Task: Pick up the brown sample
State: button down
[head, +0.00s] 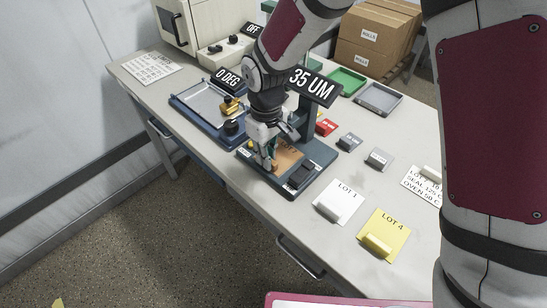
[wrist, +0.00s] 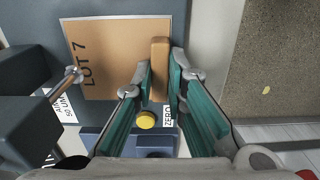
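The brown sample (wrist: 112,62), marked LOT 7, is a flat sheet with a raised bar-like tab (wrist: 160,68) along one edge. In the head view the sheet (head: 289,156) lies on the dark blue base of the 35 UM gauge and is partly hidden by my arm. My gripper (wrist: 161,72) points down at the near left edge of the sheet. In the head view my gripper (head: 268,162) is low over the base.
The 35 UM gauge (head: 310,124) stands right beside my arm. A blue tray station (head: 183,100) is on the left. The white LOT 1 sample (head: 340,198) and yellow LOT 4 sample (head: 388,228) lie on the right. Green (head: 348,79) and grey (head: 380,97) trays are farther back.

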jog(key=shift+r, duration=0.1)
jog(key=shift+r, duration=0.25)
jog(key=s+a+p, duration=0.4)
jog(key=s+a, duration=0.7)
jog(key=s, duration=0.3)
jog(key=w+d+b, duration=0.1)
jog(key=w+d, duration=0.3)
jog(key=w, duration=0.2)
jog(key=shift+d, duration=0.3)
dwell(0.4)
jog(key=shift+r, duration=0.2)
notch_tip(320, 180, up, 6)
jog(key=p, duration=0.2)
jog(key=shift+f+p, duration=0.15)
jog(key=shift+p, duration=0.25)
jog(key=shift+s, duration=0.1)
dwell(0.7)
